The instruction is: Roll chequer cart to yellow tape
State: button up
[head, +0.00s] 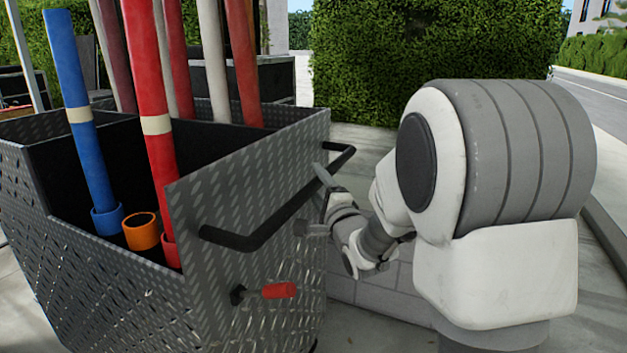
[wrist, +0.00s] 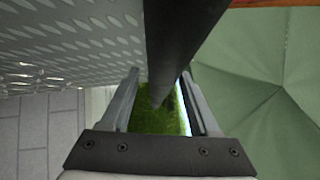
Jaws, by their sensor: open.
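The chequer cart (head: 100,275) is a grey raised-pattern metal bin filling the left of the head view. A black push handle (head: 262,238) sticks out from its right-hand end. My gripper (head: 315,200) is at this handle, near its far half. In the wrist view the black handle bar (wrist: 180,40) runs between the two fingers of my gripper (wrist: 160,85), which stand open on either side of it. I cannot tell whether either finger touches the bar. The cart's wheels are out of sight. Yellow tape shows in neither view.
Blue (head: 72,120), red and white poles stand in the cart, with an orange tube (head: 141,231). A red-gripped lever (head: 278,291) juts from its end, below the handle. A hedge (head: 435,60) stands behind paved ground (head: 365,138). A kerb (head: 603,235) and road lie right.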

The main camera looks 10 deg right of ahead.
grip_shut()
dwell(0.4)
dwell(1.1)
